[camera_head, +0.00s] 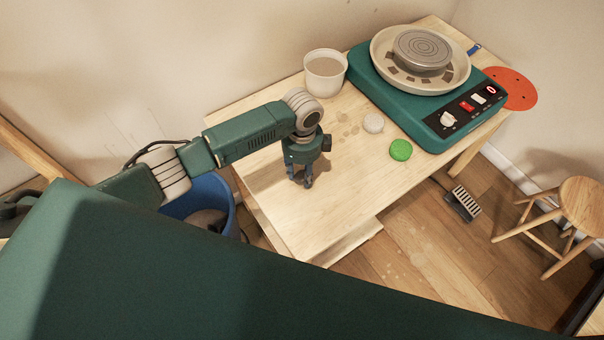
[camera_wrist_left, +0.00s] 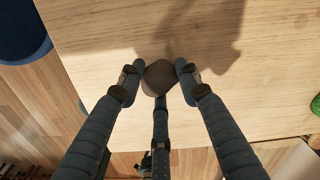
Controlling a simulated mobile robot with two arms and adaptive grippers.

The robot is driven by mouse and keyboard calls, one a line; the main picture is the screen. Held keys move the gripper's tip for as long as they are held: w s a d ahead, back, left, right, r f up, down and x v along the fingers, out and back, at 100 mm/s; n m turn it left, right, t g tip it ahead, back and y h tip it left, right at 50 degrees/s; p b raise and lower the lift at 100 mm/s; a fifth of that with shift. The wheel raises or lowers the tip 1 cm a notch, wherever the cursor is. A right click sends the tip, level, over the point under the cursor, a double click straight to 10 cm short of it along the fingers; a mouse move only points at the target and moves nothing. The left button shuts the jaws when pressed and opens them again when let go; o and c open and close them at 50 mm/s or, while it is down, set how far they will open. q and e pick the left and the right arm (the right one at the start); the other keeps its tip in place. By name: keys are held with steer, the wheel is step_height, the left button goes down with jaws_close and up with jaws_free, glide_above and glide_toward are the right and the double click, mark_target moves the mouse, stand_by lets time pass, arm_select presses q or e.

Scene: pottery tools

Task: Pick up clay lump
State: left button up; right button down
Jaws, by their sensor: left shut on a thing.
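The clay lump (camera_wrist_left: 159,78) is a small brown-grey rounded piece. In the left wrist view it sits between the fingers of my left gripper (camera_wrist_left: 158,85), which is shut on it. In the head view my left gripper (camera_head: 304,180) points down at the left front part of the wooden table (camera_head: 320,220). The lump is hidden behind the fingers there. I cannot tell whether the lump touches the table. My right gripper is in neither view.
A green pottery wheel (camera_head: 425,110) stands at the back right. A white cup (camera_head: 325,72), a pale round piece (camera_head: 373,122) and a green round piece (camera_head: 400,150) are on the table. A blue bucket (camera_head: 228,205) stands left of the table, a wooden stool (camera_head: 580,205) right.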

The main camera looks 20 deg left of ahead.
mark_target(302, 174)
arm_select(q)
step_height(302, 174, up, 19)
steer(key=b, duration=0.2)
steer(key=shift+r, duration=0.15)
